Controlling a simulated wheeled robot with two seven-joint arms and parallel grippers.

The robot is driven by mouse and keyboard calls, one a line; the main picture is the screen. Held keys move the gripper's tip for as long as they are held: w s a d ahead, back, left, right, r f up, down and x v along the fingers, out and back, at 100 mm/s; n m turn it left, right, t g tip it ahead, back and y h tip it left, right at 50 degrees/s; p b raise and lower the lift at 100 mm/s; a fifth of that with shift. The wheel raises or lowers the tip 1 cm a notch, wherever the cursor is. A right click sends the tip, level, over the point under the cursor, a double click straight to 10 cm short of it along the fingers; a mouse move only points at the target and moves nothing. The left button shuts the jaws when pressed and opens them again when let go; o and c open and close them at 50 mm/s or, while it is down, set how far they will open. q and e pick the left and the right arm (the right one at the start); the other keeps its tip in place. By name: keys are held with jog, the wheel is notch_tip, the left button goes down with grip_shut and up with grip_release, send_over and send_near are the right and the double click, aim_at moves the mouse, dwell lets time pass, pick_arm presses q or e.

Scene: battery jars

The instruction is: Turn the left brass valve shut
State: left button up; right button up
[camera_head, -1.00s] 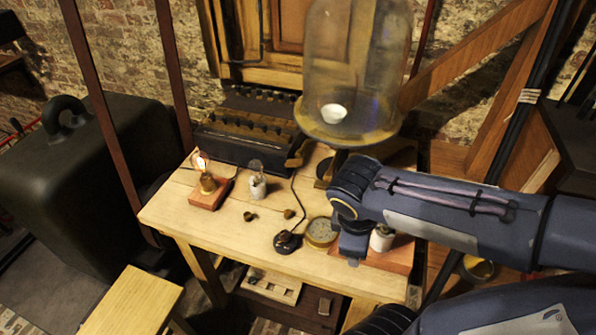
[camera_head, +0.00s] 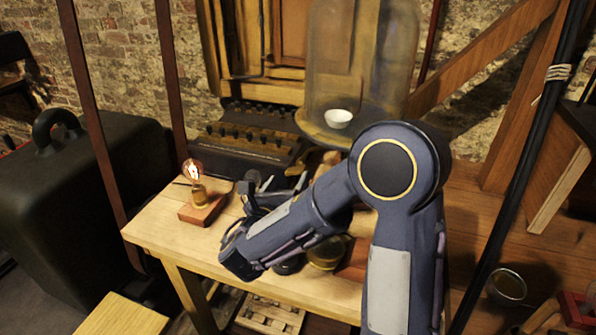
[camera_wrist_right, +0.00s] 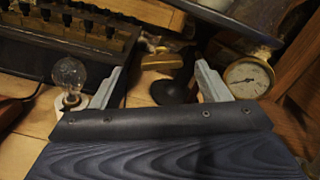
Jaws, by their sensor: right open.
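A brass valve (camera_wrist_right: 162,60) with a flat handle shows in the right wrist view, ahead of my fingers and roughly between them, apart from both. A dark rounded foot (camera_wrist_right: 176,92) stands just below it. My right gripper (camera_wrist_right: 160,84) is open and empty, with one pale finger on each side of the view. In the head view my right gripper (camera_head: 275,188) is over the table, left of the bell jar, and my own arm hides much of the space there, so I cannot make out the valve clearly. My left gripper is not in view.
A glass bell jar (camera_head: 360,60) stands behind my arm. A lit bulb on a wooden block (camera_head: 200,210) is at the table's left. A clear bulb (camera_wrist_right: 70,76) stands close to my left-hand finger, and a brass-rimmed gauge (camera_wrist_right: 248,78) is beside the other. A black terminal box (camera_head: 245,150) is behind.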

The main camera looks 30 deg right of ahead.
aim_at(298, 165)
jog(key=x, duration=0.7)
jog(key=shift+d+p, duration=0.15)
jog(key=shift+p, duration=0.15)
jog(key=shift+c, duration=0.4)
jog(key=shift+s, duration=0.1)
jog(key=c, duration=0.9)
jog(key=m+b, duration=0.2)
jog(key=b, duration=0.1)
jog(key=m+b, duration=0.1)
jog(key=b, duration=0.1)
jog(key=shift+f+m, duration=0.25)
jog(key=shift+m, duration=0.15)
jog(key=shift+r+m+b, duration=0.2)
jog(key=shift+m+b, duration=0.2)
jog(key=shift+b, duration=0.05)
jog(key=o, duration=1)
jog(key=shift+s, duration=0.1)
